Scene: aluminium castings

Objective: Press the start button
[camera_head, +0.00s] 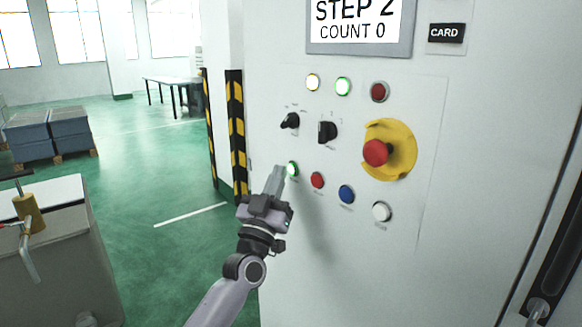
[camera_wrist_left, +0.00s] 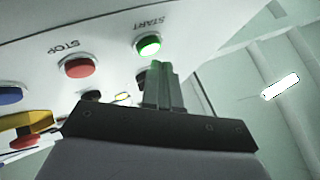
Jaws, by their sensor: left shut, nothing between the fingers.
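The start button (camera_head: 292,169) is green and lit, at the left end of the lower button row on the pale machine panel. In the left wrist view the green button (camera_wrist_left: 148,44) sits under the label START. My left gripper (camera_head: 279,171) is shut and empty, its fingertips just beside the green button at its left. In the left wrist view the shut fingertips (camera_wrist_left: 157,66) are just below the button; I cannot tell whether they touch it. My right gripper is not in view.
Red (camera_head: 317,180), blue (camera_head: 346,194) and white (camera_head: 381,212) buttons continue the row. A red emergency stop (camera_head: 376,152) on a yellow collar sticks out at right. Two black rotary switches (camera_head: 327,131) sit above. A screen (camera_head: 358,22) reads STEP 2, COUNT 0. Striped posts (camera_head: 237,130) stand left.

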